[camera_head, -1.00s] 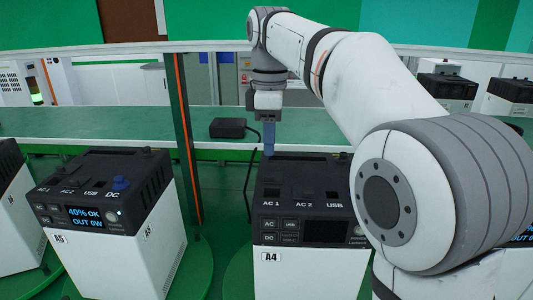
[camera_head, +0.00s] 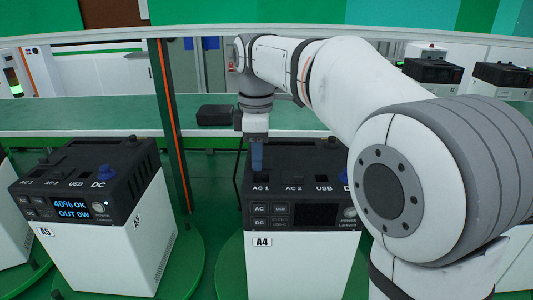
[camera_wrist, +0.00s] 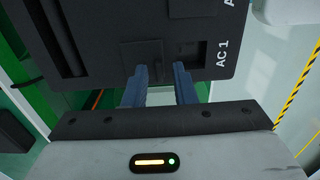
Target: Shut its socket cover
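The white power station marked A4 (camera_head: 300,255) has a black top with sockets labelled AC 1, AC 2, USB and DC. In the wrist view the AC 1 socket (camera_wrist: 188,47) is uncovered, a dark square recess. A square dark flap (camera_wrist: 141,53), apparently its cover, lies open beside it, with a small tab at its edge. My gripper (camera_head: 256,168) points down at the AC 1 end of the top. In the wrist view my gripper (camera_wrist: 160,76) has its two blue fingers apart, near the tab, and holds nothing. Contact cannot be told.
A second station, A5 (camera_head: 110,250), stands left, its screen reading 40% OK, OUT 0W. A green bench (camera_head: 100,118) with a black box (camera_head: 214,115) lies behind. An orange-edged green post (camera_head: 168,120) rises between the stations. More stations (camera_head: 433,70) stand at back right.

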